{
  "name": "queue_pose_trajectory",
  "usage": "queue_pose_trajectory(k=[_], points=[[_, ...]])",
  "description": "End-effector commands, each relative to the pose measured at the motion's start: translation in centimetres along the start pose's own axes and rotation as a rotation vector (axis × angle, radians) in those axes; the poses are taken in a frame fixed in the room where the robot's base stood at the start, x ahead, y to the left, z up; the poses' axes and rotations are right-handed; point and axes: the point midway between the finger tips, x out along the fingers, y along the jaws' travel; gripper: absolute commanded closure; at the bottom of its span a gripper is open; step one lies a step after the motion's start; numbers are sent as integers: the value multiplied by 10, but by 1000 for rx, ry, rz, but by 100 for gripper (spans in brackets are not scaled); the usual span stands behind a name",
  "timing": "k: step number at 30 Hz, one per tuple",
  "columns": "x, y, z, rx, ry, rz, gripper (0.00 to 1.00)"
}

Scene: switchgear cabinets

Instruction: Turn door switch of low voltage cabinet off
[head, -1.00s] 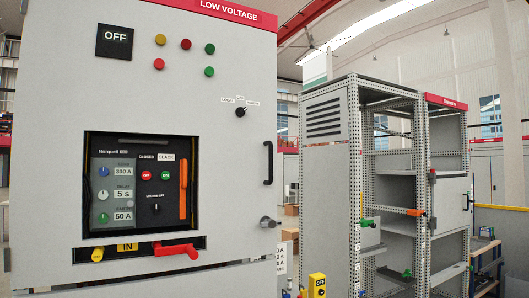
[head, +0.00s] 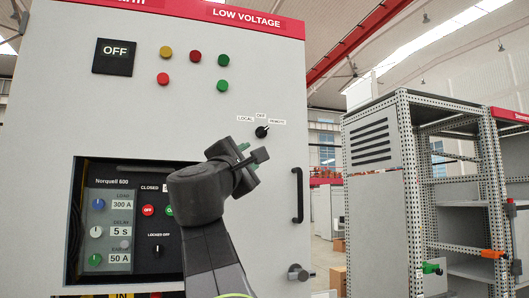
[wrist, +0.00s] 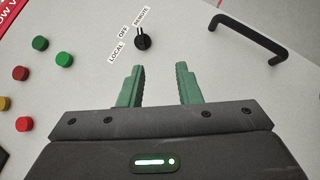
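The door switch (head: 262,131) is a small black knob on the grey low voltage cabinet door (head: 225,100), with LOCAL, OFF and REMOTE labels around it. Its pointer seems turned toward REMOTE, though it is small. In the wrist view the switch (wrist: 142,41) lies beyond the fingertips, slightly left of the gap's middle. My gripper (wrist: 160,68) is open and empty, its two green fingers apart. In the head view my gripper (head: 250,155) is below and left of the switch, apart from it. My arm hides part of the breaker panel (head: 128,225).
A black door handle (head: 297,195) and a round lock knob (head: 298,272) are on the door's right side. Coloured buttons (head: 195,57) and an OFF plate (head: 115,50) are higher left. An open metal-frame cabinet (head: 405,180) stands to the right.

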Motion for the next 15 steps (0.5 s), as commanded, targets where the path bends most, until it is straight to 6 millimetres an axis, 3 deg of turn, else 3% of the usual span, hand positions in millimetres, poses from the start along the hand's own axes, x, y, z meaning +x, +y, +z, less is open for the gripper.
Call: queue_pose_trajectory(k=[3,8,15], points=[[-2,21,2,-47,-14,54,69],[9,28,4,-61,-21,65,69],[56,31,6,-60,-21,62,69]])
